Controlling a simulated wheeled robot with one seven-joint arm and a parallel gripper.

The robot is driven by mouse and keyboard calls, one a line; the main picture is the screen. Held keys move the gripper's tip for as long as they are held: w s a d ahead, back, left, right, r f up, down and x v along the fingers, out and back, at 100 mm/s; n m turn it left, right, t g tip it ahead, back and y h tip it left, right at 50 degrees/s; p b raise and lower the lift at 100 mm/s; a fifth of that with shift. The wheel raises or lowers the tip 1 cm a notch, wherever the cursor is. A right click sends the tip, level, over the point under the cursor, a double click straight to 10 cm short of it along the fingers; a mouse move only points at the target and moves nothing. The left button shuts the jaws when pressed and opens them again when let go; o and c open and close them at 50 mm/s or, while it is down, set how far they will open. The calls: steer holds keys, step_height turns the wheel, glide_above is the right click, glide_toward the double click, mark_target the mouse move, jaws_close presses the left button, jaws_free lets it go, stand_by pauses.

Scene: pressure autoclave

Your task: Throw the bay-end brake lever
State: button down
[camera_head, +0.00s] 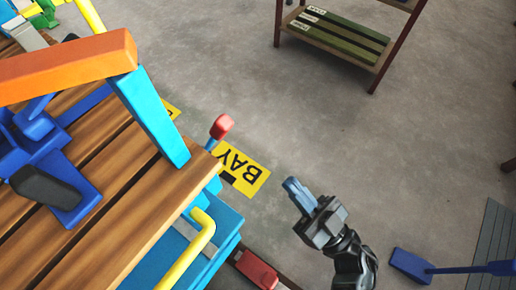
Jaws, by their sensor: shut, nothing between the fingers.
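The brake lever (221,127) has a red knob and rises from the right end of the wooden-decked cart, beside a yellow BAY sign (243,172). Its lower part is hidden behind the cart's edge. My gripper (291,186) is to the right of the lever and lower in the picture, apart from it. Its bluish fingers are together, with nothing between them, and point up and left.
The cart (110,200) has a blue and orange frame and a yellow handrail (196,250) near my arm. A red block (257,269) lies low by the cart's end. A shelf rack (335,35) stands at the back. Open floor lies right of the sign.

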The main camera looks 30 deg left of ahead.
steer(key=g, duration=0.1)
steer(key=f+n+g, duration=0.1)
steer(key=w+f+g, duration=0.1)
steer(key=shift+a+f+n+g+b, duration=0.15)
steer(key=shift+a+n+g+b, duration=0.15)
steer(key=shift+a+n+g, duration=0.1)
steer(key=s+b+x, duration=0.1)
steer(key=b+x, duration=0.1)
steer(key=x, duration=1.1)
steer(key=shift+w+a+r, duration=0.2)
steer(key=shift+w+a, duration=0.2)
steer(key=shift+w, duration=0.15)
steer(key=shift+a+r, duration=0.1)
